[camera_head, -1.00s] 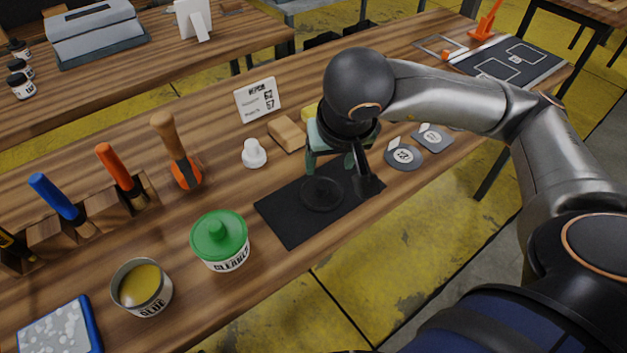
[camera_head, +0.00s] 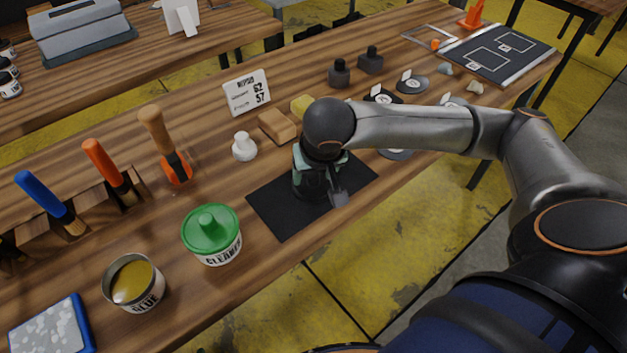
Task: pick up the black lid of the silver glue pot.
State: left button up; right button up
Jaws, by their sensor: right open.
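The silver glue pot (camera_head: 134,284) stands open at the lower left, with yellow-brown glue inside. The black lid (camera_head: 307,188) lies on the black mat (camera_head: 275,210), dark on dark, and is largely hidden by my right gripper. My right gripper (camera_head: 320,190) is open and low over the mat, right at the lid. Whether its fingers touch the lid I cannot tell. My left gripper is not in view.
A green-lidded cleaner tub (camera_head: 211,235) stands left of the mat. A white bottle (camera_head: 243,147), wooden block (camera_head: 278,126) and price sign (camera_head: 246,93) stand behind it. A tool rack (camera_head: 85,208) and blue-framed tray (camera_head: 52,328) are at left. Floor lies beyond the front edge.

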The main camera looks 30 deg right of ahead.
grip_shut()
dwell(0.4)
jog(key=shift+r, duration=0.1)
